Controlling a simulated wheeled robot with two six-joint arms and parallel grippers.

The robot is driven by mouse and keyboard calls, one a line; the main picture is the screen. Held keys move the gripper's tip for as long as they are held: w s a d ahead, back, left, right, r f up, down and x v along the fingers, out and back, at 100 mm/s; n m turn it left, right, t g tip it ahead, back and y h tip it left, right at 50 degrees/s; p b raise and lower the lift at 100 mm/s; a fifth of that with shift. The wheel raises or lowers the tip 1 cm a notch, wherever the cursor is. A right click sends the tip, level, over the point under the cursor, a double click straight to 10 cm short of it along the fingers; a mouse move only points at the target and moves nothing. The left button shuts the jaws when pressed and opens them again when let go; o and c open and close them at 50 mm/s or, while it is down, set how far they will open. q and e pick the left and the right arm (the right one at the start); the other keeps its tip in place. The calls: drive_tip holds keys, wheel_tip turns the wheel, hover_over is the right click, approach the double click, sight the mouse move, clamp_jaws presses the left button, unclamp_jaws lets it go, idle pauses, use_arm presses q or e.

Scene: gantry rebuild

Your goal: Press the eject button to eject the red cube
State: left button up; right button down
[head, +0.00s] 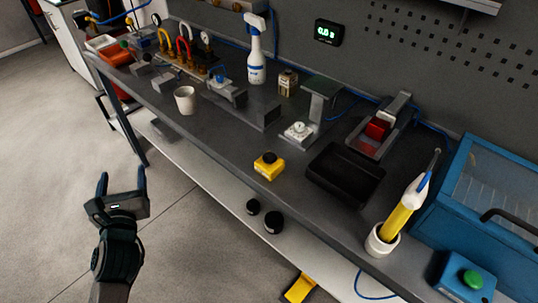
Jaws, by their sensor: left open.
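The red cube (377,128) sits in a grey metal fixture (366,146) at the right of the workbench. A black tray (344,174) lies just in front of the fixture. A yellow box with a dark round button on top (269,166) stands near the bench's front edge, left of the tray. A blue box with a green button (472,280) is at the lower right. No label shows which button is the eject button. My left gripper (122,180) is open and empty, over the floor in front of the bench, well apart from both buttons. My right gripper is out of view.
A white cup (184,100), a spray bottle (256,55) and grey fixtures stand on the bench (225,128). A yellow-handled tool in a white holder (396,222) and a blue cabinet (500,190) are at the right. A lower shelf (215,175) juts out below.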

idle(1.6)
use_arm(q)
wheel_tip(320, 180, down, 34)
drive_tip(key=a+m+g+h, duration=0.1)
drive_tip(key=m+g+h, duration=0.15)
drive_tip(key=m, duration=1.75)
drive_tip(key=s+d+f+m+g+h, duration=0.1)
drive_tip(key=s+f+m+g, duration=0.2)
drive_tip(key=s+f+m, duration=0.5)
drive_tip(key=s+d+f+m+g+h, duration=0.15)
drive_tip(key=s+f, duration=0.25)
drive_tip(key=f, duration=0.7)
drive_tip(key=s+f+m+g, duration=0.4)
drive_tip(key=s+f, duration=0.3)
drive_tip(key=s, duration=0.6)
drive_tip(key=s+f+m+g, duration=0.5)
drive_tip(key=s+f, duration=0.3)
drive_tip(key=s, duration=0.6)
drive_tip(key=shift+m+y, duration=0.3)
drive_tip(key=shift+m, duration=0.25)
drive_tip(key=shift+d+f, duration=0.1)
